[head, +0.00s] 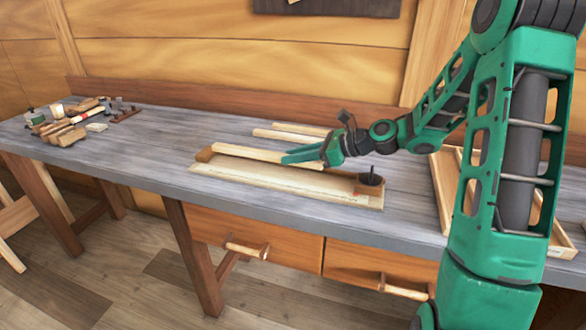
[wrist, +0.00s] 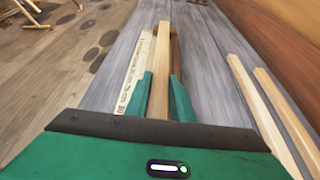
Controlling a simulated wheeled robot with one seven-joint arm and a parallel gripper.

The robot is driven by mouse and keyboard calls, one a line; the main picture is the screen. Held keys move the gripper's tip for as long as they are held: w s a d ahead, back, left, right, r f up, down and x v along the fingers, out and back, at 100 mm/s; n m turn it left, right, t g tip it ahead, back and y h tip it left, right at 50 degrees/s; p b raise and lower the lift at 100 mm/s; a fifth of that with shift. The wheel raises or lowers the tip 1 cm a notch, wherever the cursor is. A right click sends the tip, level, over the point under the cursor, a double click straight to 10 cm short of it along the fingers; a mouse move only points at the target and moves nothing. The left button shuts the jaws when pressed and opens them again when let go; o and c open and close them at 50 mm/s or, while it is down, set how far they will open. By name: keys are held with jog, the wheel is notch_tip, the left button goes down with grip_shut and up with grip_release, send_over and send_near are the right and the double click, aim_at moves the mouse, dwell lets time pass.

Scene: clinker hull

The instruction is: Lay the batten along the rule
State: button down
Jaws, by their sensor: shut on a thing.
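The batten (head: 250,153) is a long pale wooden strip. In the wrist view the batten (wrist: 161,50) runs away between the two green fingers (wrist: 160,76). The rule (head: 240,179) is a flat pale strip with small markings, lying on the bench just in front of the batten. In the wrist view the rule (wrist: 133,66) lies left of the batten and roughly parallel, with a gap. I cannot tell whether the batten touches anything beneath it. The fingers hide part of it.
Brown blocks stand by the rule's left end (head: 205,155) and right end, with a dark round piece (head: 371,178) at the right. Two spare strips (head: 290,134) lie behind. Tools (head: 70,125) crowd the bench's far left.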

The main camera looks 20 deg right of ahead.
aim_at(294, 174)
jog(key=shift+f, duration=1.95)
jog(key=c, duration=1.8)
grip_release()
jog(key=v, duration=1.2)
jog(key=shift+r, duration=0.1)
jog(key=shift+s, duration=0.1)
